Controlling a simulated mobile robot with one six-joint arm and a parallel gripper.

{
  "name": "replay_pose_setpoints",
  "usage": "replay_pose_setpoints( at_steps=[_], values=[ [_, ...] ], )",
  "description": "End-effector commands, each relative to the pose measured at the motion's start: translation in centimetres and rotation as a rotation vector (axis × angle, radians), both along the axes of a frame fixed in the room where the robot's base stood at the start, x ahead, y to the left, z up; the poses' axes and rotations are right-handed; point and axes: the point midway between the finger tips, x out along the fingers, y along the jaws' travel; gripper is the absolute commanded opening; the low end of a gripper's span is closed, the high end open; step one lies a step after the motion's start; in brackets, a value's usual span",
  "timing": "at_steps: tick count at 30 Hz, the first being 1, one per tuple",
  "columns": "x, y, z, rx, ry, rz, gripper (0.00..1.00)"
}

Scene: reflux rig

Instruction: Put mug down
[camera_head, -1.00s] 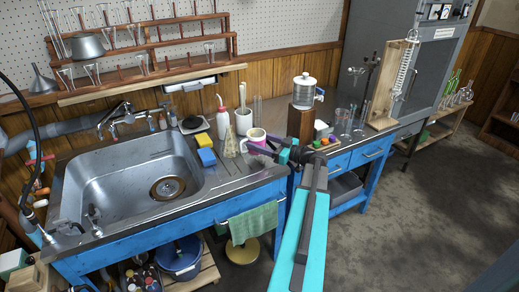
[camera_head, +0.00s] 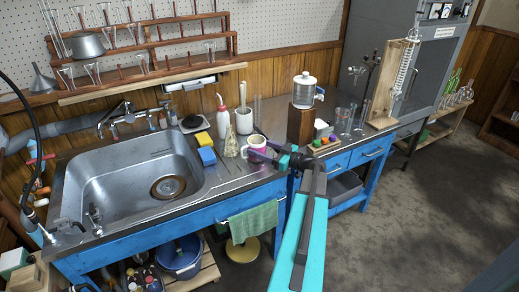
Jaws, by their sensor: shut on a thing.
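A white mug (camera_head: 257,142) with a pink patch is near the right end of the sink counter (camera_head: 228,184), in the head camera view. My gripper (camera_head: 264,152) reaches it from the right and is shut on it, with its dark purple fingers at the mug's right and lower side. The mug looks upright. Whether its base touches the counter cannot be told, as the fingers partly cover its lower part.
A glass flask (camera_head: 230,146), a blue sponge (camera_head: 207,157) and a yellow sponge (camera_head: 203,140) are left of the mug. A white mortar (camera_head: 243,121) stands behind it. The sink basin (camera_head: 130,190) lies further left. A wooden block (camera_head: 301,125) stands to the right.

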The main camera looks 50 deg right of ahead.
Motion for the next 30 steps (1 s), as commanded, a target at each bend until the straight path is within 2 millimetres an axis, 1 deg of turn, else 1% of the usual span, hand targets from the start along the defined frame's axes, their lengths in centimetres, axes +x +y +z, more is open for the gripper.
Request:
replay_pose_setpoints(
  at_steps=[2, 3, 5, 6, 23, 30],
  values=[
    [0.0, 0.0, -0.1, 0.000, -0.001, 0.000, 0.29],
    [0.0, 0.0, -0.1, 0.000, 0.000, 0.000, 0.66],
    [0.0, 0.0, -0.1, 0.000, 0.000, 0.000, 0.77],
    [0.0, 0.0, -0.1, 0.000, 0.000, 0.000, 0.78],
    [-0.2, -0.1, 0.3, 0.001, 0.000, -0.001, 0.78],
    [-3.5, -0.6, 0.1, 0.000, 0.000, -0.003, 0.78]
  ],
)
